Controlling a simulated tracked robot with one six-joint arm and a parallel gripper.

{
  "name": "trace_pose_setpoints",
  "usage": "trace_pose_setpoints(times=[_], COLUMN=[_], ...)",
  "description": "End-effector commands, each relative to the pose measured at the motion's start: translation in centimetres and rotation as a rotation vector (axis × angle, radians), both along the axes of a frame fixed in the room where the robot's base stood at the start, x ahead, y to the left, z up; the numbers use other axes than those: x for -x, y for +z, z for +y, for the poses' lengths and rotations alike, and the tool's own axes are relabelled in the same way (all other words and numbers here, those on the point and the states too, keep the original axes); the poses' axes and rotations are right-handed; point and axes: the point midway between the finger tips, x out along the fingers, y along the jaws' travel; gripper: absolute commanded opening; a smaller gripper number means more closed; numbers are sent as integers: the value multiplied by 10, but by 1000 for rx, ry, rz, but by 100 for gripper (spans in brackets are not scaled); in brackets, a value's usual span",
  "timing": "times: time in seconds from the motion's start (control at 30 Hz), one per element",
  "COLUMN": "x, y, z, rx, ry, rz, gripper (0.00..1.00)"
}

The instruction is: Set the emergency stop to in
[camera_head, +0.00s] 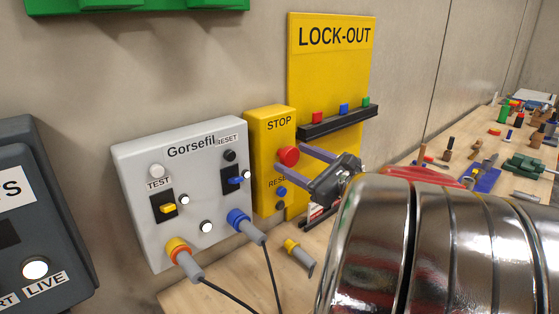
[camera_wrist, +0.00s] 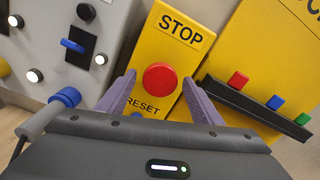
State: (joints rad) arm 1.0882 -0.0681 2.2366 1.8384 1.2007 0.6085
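The emergency stop is a red mushroom button (camera_head: 288,156) on a yellow box (camera_head: 262,150) marked STOP and RESET. The button also shows in the wrist view (camera_wrist: 160,78), facing me. A blue reset button (camera_head: 281,191) sits below it on the box. My gripper (camera_head: 304,162) is in front of the box, just right of the red button in the head view. In the wrist view its two purple fingers (camera_wrist: 158,92) are spread apart on either side of the button, with nothing held. I cannot tell whether the fingertips touch the box or how far the button is pressed.
A grey Gorsefil panel (camera_head: 190,190) with switches and plugged cables is to the left. A yellow LOCK-OUT board (camera_head: 330,80) with a black rack (camera_head: 338,122) is close behind on the right. A loose yellow-grey plug (camera_head: 299,255) lies on the bench below. Tools crowd the bench at right.

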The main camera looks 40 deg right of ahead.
Motion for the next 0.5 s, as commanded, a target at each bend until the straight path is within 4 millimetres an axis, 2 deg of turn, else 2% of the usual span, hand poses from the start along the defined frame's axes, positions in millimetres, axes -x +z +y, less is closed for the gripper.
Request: trace_pose_setpoints(times=[0.07, 0.5], x=[0, 0], y=[0, 0], z=[0, 0], rx=[0, 0], ry=[0, 1], rz=[0, 0], gripper=[54, 23])
